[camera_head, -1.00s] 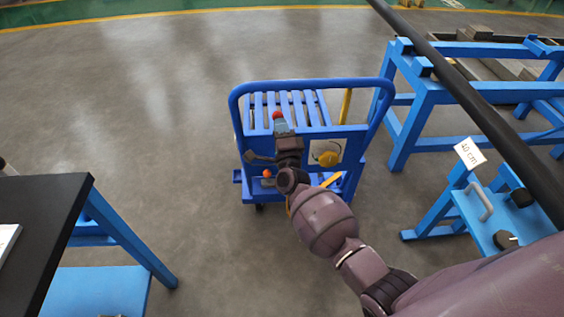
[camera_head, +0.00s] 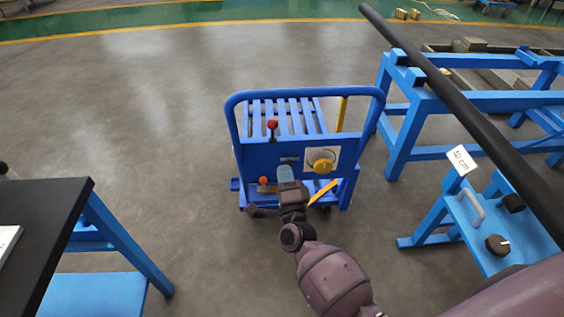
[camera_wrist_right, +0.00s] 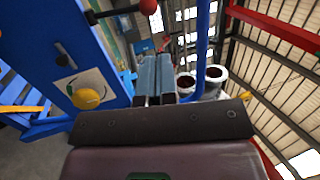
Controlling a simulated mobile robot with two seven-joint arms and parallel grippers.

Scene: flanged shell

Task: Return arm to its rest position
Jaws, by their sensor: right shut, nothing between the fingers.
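My right gripper (camera_head: 286,174) is in front of the lower panel of a blue cart in the head view, below its red-knobbed lever. In the right wrist view its two grey fingers (camera_wrist_right: 157,77) lie side by side, shut, with nothing between them. The blue cart (camera_head: 262,158) has a slatted deck, a round yellow knob (camera_head: 322,161) on a white plate, a lever with a red knob (camera_head: 272,124) and a smaller orange-red knob (camera_head: 263,181). In the wrist view the yellow knob (camera_wrist_right: 87,97) is left of the fingers, apart from them. My left gripper does not show.
A dark-topped table (camera_head: 50,225) with blue legs stands at the left. The floor left of the cart is clear.

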